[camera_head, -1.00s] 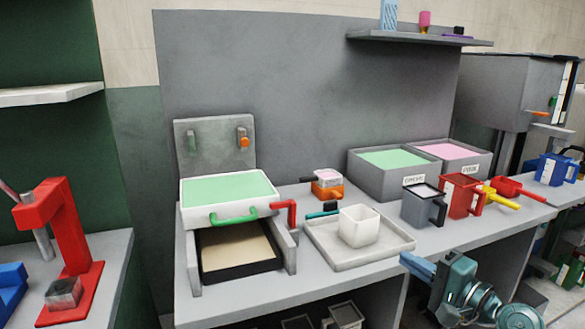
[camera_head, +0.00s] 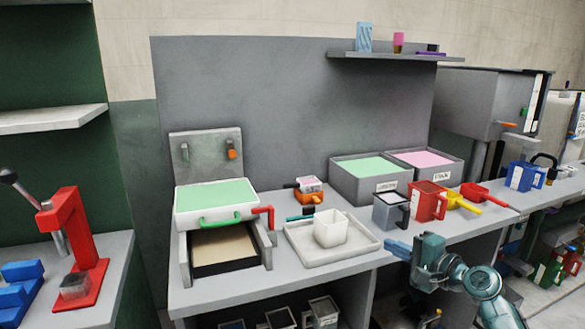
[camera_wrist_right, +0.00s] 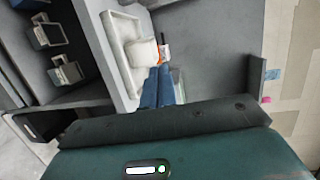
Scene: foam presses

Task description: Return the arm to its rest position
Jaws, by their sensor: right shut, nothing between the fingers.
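My right gripper (camera_head: 397,247) is at the front edge of the grey bench, right of the white tray (camera_head: 361,248). Its blue fingers are together and hold nothing. In the right wrist view, the closed fingers (camera_wrist_right: 158,88) point towards the tray and the white cup on it. My right arm comes in from the lower right. My left gripper is not in either view.
A white cup (camera_head: 330,228) stands on the tray. A grey mug (camera_head: 389,211), red mug (camera_head: 429,200) and yellow scoop (camera_head: 458,202) stand right of it. A green-filled press (camera_head: 215,203) is at left. Containers (camera_head: 321,312) sit below the bench.

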